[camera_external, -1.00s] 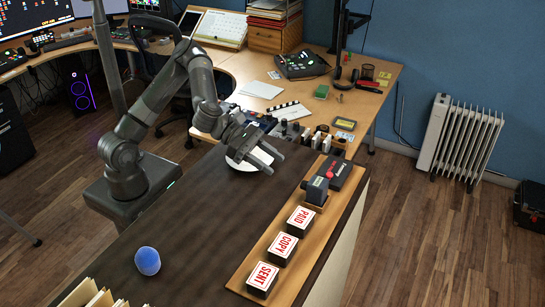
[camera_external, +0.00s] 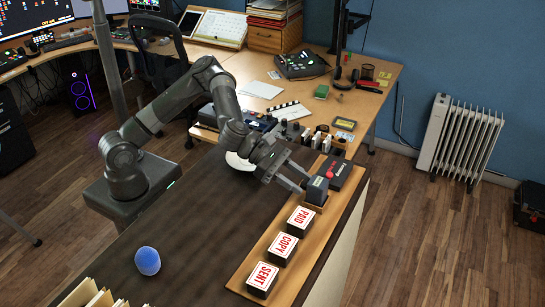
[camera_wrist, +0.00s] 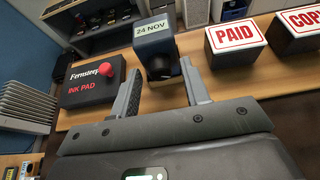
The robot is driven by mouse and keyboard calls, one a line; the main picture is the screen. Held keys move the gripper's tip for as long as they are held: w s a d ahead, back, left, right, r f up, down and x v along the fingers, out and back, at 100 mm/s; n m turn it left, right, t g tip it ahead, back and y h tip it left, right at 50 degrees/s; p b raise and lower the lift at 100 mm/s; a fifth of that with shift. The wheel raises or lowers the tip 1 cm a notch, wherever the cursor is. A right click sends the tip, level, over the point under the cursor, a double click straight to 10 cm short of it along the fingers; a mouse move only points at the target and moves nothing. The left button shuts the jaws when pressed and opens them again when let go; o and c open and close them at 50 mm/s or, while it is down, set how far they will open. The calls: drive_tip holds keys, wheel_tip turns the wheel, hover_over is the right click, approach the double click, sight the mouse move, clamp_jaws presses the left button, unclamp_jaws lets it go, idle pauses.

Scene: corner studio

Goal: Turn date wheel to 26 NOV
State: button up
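The date stamp (camera_external: 317,190) is a dark block on the wooden tray at the right side of the dark counter. In the wrist view the date stamp (camera_wrist: 155,42) carries a pale label reading 24 NOV, with a dark round knob, probably the date wheel (camera_wrist: 160,67), on its near side. My gripper (camera_external: 303,181) is open beside the stamp. In the wrist view the two fingers of my gripper (camera_wrist: 160,83) are spread apart, pointing at the stamp with the knob between their tips. Nothing is held, and I cannot tell whether a finger touches it.
The ink pad (camera_wrist: 93,82) with a red knob sits left of the stamp in the wrist view. The PAID (camera_external: 301,219), COPY (camera_external: 283,248) and SENT (camera_external: 263,277) blocks stand in a row on the wooden tray (camera_external: 246,272). A blue rounded object (camera_external: 148,261) is on the open counter.

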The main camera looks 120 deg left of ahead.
clamp_jaws()
idle(0.4)
drive_tip(key=shift+d+m+y, duration=0.15)
drive_tip(key=shift+m+y, duration=0.55)
drive_tip(key=shift+m, duration=0.3)
drive_tip(key=m+y, duration=0.2)
drive_tip(key=m, duration=0.1)
drive_tip(key=shift+d, duration=0.25)
drive_tip(key=m, duration=0.1)
drive_tip(key=m+t+y, duration=0.1)
drive_tip(key=shift+d+f+m+y, duration=0.15)
drive_tip(key=shift+m+y, duration=0.15)
drive_tip(key=shift+f+m+t+y, duration=0.2)
drive_tip(key=shift+m+t+y, duration=0.35)
drive_tip(key=shift+m, duration=1.05)
